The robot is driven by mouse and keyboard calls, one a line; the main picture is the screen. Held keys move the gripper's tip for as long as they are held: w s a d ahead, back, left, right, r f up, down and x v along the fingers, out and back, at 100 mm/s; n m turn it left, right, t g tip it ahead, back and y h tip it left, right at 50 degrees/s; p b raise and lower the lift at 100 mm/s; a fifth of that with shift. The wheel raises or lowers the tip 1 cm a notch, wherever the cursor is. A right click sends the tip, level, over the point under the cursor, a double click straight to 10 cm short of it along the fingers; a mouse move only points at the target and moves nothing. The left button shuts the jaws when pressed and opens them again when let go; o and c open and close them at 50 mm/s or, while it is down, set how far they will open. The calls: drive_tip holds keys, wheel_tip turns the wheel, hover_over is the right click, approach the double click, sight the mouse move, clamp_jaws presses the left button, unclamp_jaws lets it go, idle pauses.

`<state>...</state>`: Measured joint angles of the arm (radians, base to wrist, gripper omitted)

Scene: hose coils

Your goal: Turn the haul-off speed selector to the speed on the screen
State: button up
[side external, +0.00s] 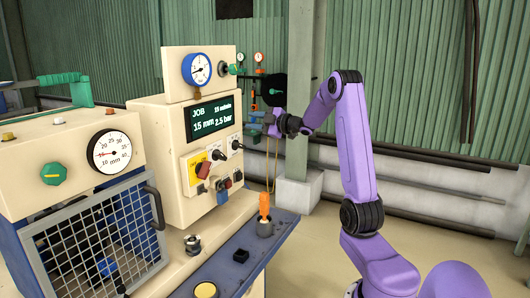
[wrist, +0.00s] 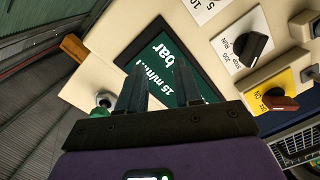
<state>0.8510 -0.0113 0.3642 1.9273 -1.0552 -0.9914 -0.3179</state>
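The dark screen (side external: 215,118) on the cream cabinet reads JOB, 15 m/min, 15 mm and 2.5 bar. It shows tilted in the wrist view (wrist: 165,50), with "15 m/min" legible. Below it sit several selector knobs. The rightmost black knob (side external: 236,145) is on a white plate; a plate corner marked 5 and 10 (wrist: 203,8) shows at the wrist view's top edge, its knob out of frame. I cannot read where its pointer stands. My gripper (side external: 270,121) is right of the screen, apart from the cabinet. Its fingers (wrist: 160,72) are apart and empty.
A black knob (wrist: 250,45) on a white plate and a red-brown knob (wrist: 280,101) on a yellow plate are neighbours. A blue-rimmed gauge (side external: 197,69) stands above the screen. An orange-handled tool (side external: 264,207) stands upright on the blue ledge. A post (side external: 302,100) is behind my arm.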

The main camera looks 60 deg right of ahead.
drive_tip(key=s+d, duration=0.3)
approach(243, 146)
drive_tip(key=shift+t, duration=0.3)
drive_tip(key=shift+w+f, duration=0.15)
drive_tip(key=shift+w, duration=1.8)
drive_tip(key=shift+w+f, duration=0.15)
drive_tip(key=shift+w, duration=1.85)
drive_tip(key=shift+w, duration=0.15)
